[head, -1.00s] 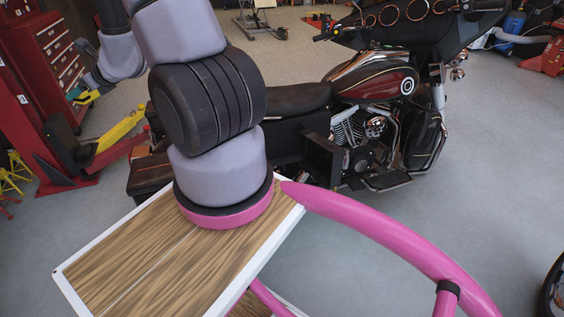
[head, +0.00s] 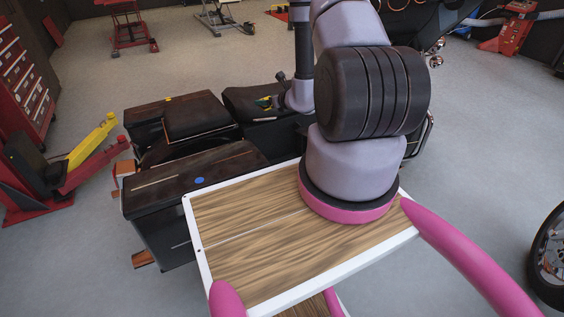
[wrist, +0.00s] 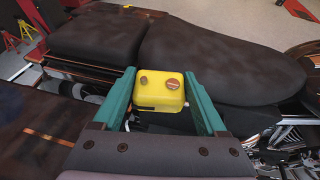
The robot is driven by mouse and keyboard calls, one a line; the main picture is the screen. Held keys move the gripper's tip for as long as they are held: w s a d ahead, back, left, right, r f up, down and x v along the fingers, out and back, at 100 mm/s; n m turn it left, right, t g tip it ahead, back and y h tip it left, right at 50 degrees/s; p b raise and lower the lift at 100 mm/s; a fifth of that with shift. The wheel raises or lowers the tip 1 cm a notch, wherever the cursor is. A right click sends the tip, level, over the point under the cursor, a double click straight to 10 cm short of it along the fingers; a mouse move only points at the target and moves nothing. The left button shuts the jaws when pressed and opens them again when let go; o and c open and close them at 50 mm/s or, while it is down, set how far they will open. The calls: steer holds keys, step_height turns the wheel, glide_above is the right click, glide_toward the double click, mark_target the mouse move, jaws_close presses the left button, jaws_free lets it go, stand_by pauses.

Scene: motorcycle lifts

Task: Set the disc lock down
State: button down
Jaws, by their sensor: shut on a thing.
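The disc lock (wrist: 160,92) is a yellow block with two round brown knobs on top, seen in the wrist view. My gripper (wrist: 157,82) is shut on it, with one teal finger on each side. In the wrist view the dark seat (wrist: 205,70) lies behind the lock. I cannot tell whether the lock touches anything below.
Dark side cases (head: 165,225) flank the motorcycle's rear, one with a blue round spot (head: 199,180). My wood-topped base deck is close to the near case. A red and yellow lift (head: 90,150) stands at left. A wheel (head: 550,255) is at right.

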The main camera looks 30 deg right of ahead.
steer(key=s+d+f+m+h, duration=0.1)
steer(key=s+d+f, duration=0.1)
steer(key=s+f, duration=0.45)
steer(key=s+d+f+h, duration=0.1)
steer(key=s+d+f, duration=0.15)
steer(key=f, duration=0.75)
steer(key=s+d+f+m, duration=0.1)
steer(key=s+f, duration=0.4)
steer(key=f, duration=0.4)
glide_above(272, 153)
steer(key=s, duration=0.4)
steer(key=shift+w+d+r, duration=0.1)
steer(key=shift+w+d, duration=0.05)
steer(key=shift+w, duration=0.05)
step_height(272, 153, down, 3)
steer(key=shift+r, duration=0.2)
step_height(272, 153, down, 4)
steer(key=shift+r, duration=0.25)
steer(key=shift+w+f, duration=0.2)
steer(key=shift+f, duration=0.3)
steer(key=shift+f, duration=0.25)
